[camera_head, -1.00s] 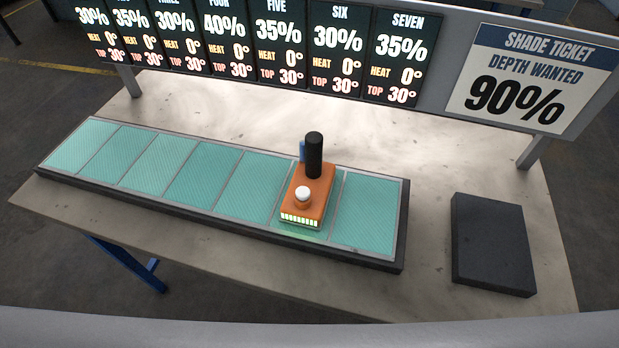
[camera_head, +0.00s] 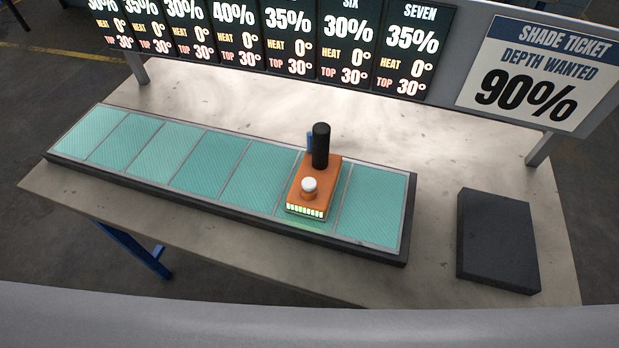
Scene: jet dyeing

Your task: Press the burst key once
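An orange handheld unit (camera_head: 315,178) stands on the sixth teal panel of the long panel strip. It has a black upright handle (camera_head: 320,146), a small blue part beside the handle, a white round button (camera_head: 309,185) on top and a row of lit green-white bars (camera_head: 305,211) at its front. Which part is the burst key is not labelled; the white button is the only clear key. Neither of my grippers is in view.
The panel strip (camera_head: 190,203) lies along the table (camera_head: 420,150). A dark flat block (camera_head: 497,240) lies at the right. A board of screens (camera_head: 290,40) and a shade ticket reading 90% (camera_head: 537,70) stand behind. The table between strip and board is clear.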

